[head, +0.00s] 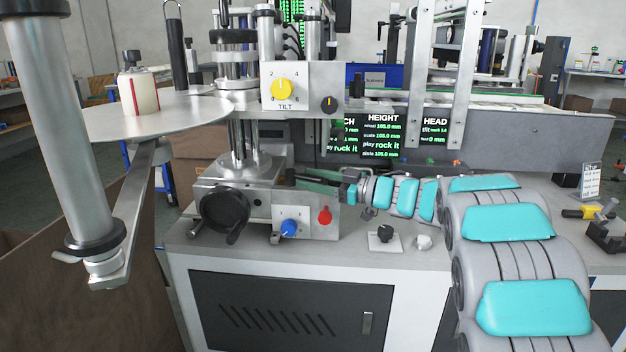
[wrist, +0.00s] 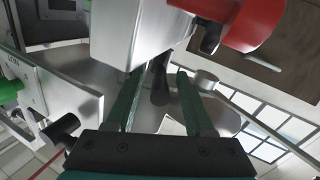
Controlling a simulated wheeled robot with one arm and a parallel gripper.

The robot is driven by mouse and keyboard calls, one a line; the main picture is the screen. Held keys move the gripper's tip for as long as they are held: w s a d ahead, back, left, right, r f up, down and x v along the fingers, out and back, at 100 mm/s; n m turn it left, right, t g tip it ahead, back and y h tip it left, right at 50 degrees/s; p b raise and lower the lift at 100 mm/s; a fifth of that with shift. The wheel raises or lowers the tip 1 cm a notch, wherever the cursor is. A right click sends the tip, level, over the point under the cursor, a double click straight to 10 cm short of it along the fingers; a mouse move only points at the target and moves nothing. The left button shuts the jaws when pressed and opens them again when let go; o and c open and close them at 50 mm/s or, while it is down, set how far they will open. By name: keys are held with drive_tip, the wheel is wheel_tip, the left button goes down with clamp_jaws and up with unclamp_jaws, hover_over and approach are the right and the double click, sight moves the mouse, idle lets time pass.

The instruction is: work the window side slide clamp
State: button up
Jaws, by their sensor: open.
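My gripper (head: 308,180) reaches in from the right in the head view, its fingers behind the grey slide block (head: 262,212). In the wrist view my gripper (wrist: 159,72) is open, with one dark green finger on each side of a black handle (wrist: 160,88). The handle sits under a metal block (wrist: 125,35); I cannot tell whether either finger touches it. A second black lever (wrist: 62,128) stands to the left, on a pale plate. Which of these is the window side slide clamp is not clear. The head view hides the handle between the fingers.
The block carries a black handwheel (head: 224,208), a blue knob (head: 289,228) and a red knob (head: 324,216). A yellow tilt knob (head: 281,89) is above. A round metal disc (head: 190,112) is at left. A black knob (head: 385,233) stands on the bench. A red part (wrist: 245,22) is close to my gripper.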

clamp_jaws()
idle(0.4)
idle(1.0)
